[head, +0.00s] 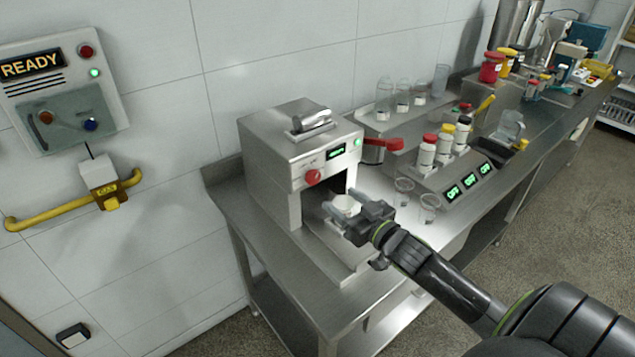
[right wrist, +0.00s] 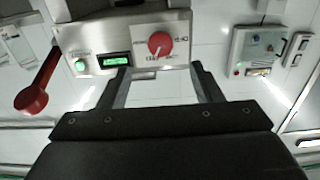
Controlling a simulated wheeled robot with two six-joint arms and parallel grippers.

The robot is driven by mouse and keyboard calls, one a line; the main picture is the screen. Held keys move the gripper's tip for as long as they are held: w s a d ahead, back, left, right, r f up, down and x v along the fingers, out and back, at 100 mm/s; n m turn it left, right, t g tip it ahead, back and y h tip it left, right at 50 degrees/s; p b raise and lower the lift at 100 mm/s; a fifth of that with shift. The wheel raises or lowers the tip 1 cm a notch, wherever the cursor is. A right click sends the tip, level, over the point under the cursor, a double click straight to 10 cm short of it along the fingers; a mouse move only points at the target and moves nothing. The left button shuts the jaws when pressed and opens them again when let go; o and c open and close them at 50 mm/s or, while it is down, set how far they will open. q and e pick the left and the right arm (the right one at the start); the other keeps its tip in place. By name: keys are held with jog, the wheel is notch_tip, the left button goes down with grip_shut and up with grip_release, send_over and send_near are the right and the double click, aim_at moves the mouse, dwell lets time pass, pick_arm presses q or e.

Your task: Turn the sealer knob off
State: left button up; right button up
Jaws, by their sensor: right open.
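The sealer (head: 268,160) is a steel box machine on the left end of the bench. Its red round knob (head: 313,177) is on the front panel, left of a lit green display (head: 336,154). In the right wrist view the knob (right wrist: 160,44) shows on a white dial plate with small marks, just beyond and between the fingertips. My right gripper (head: 350,210) is open, in front of the sealer's opening and below the knob, apart from it. My left gripper is out of view.
A red lever (head: 382,144) sticks out from the sealer's right side. Bottles with coloured caps (head: 427,153) and clear glasses (head: 430,204) stand to the right. A wall panel reading READY (head: 62,90) and a yellow gas pipe (head: 60,214) are at left.

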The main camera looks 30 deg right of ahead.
aim_at(315, 180)
jog(key=w, duration=0.3)
jog(key=w+b, duration=0.1)
jog(key=w, duration=0.6)
jog(key=shift+w+a+b, duration=0.1)
jog(key=shift+a+b, duration=0.3)
jog(key=c, duration=1)
